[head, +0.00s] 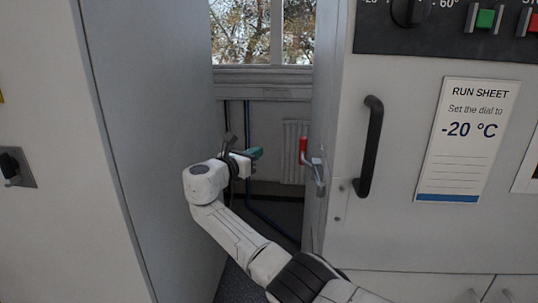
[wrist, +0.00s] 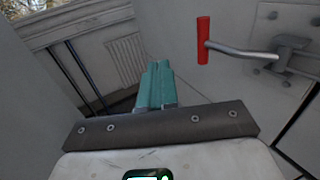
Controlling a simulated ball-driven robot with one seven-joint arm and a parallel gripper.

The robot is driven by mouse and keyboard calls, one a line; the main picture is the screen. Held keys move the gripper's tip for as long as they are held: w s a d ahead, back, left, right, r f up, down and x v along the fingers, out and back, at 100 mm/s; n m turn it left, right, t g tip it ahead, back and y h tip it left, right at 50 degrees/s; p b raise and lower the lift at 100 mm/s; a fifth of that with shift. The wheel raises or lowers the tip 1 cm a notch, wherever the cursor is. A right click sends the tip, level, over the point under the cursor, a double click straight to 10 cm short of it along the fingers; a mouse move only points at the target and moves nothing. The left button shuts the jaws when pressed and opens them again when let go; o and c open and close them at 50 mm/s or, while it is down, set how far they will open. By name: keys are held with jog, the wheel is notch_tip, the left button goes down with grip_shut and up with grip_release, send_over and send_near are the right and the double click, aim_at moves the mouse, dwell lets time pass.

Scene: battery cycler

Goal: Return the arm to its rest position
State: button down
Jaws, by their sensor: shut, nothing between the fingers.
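My gripper (head: 257,153) has teal fingers and is at the end of my white arm, in the gap between the grey panel on the left and the white cabinet. It also shows in the wrist view (wrist: 156,70), where the fingers are together with nothing between them. The gripper is raised in front of the window wall and touches nothing that I can see. My arm reaches up and forward from the bottom of the head view.
A red-handled lever (head: 303,150) sticks out from the cabinet side, just right of my gripper; it also shows in the wrist view (wrist: 204,40). The cabinet has a black door handle (head: 369,147) and a run sheet (head: 468,140) reading -20 °C. A grey panel (head: 150,150) stands close on the left.

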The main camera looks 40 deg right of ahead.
jog(key=s+a+f+m+y, duration=0.35)
jog(key=s+f, duration=0.25)
jog(key=f, duration=0.4)
jog(key=s+a+f+m+g+y, duration=0.1)
jog(key=s+a+f+m+y, duration=0.25)
jog(key=s+f, duration=0.45)
jog(key=s+a+f+m+y, duration=0.3)
jog(key=s+a+f, duration=0.15)
jog(key=f, duration=0.85)
jog(key=s+a+f+m+y, duration=0.1)
jog(key=s+a+m+y, duration=0.1)
jog(key=s, duration=0.8)
jog(key=s+a+f+m+g+y, duration=0.1)
jog(key=s+m, duration=0.4)
jog(key=s, duration=0.6)
jog(key=s+a+f+m+g+y, duration=0.1)
jog(key=s+a+f+m+y, duration=0.2)
jog(key=s, duration=0.7)
jog(key=a+m+y, duration=0.1)
jog(key=a, duration=0.1)
jog(key=shift+s+a+f, duration=0.15)
jog(key=shift+a, duration=0.15)
